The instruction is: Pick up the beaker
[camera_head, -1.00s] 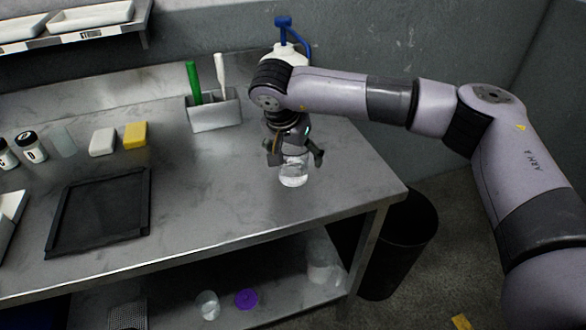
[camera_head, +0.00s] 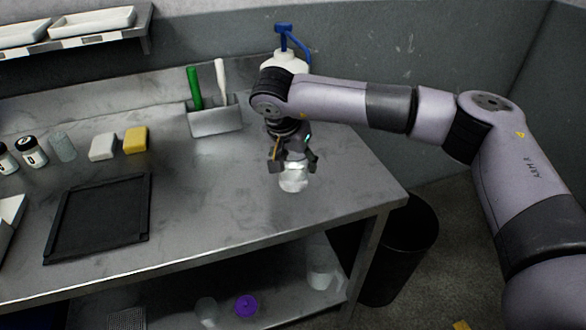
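The clear glass beaker (camera_head: 293,183) stands upright near the right end of the steel bench, its upper part between the fingers of my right gripper (camera_head: 294,165). The gripper points down from above with one finger on each side of the glass. The fingers look closed against the beaker's sides, and its base appears to be on or very near the bench top. The gripper hides the beaker's rim. My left gripper is not in view.
A white bottle with a blue pump (camera_head: 289,58) stands behind my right wrist. A metal holder (camera_head: 214,122) with green and white tools is to the left. A black tray (camera_head: 98,220) lies further left. A dark bin (camera_head: 405,250) stands beside the bench. The bench around the beaker is clear.

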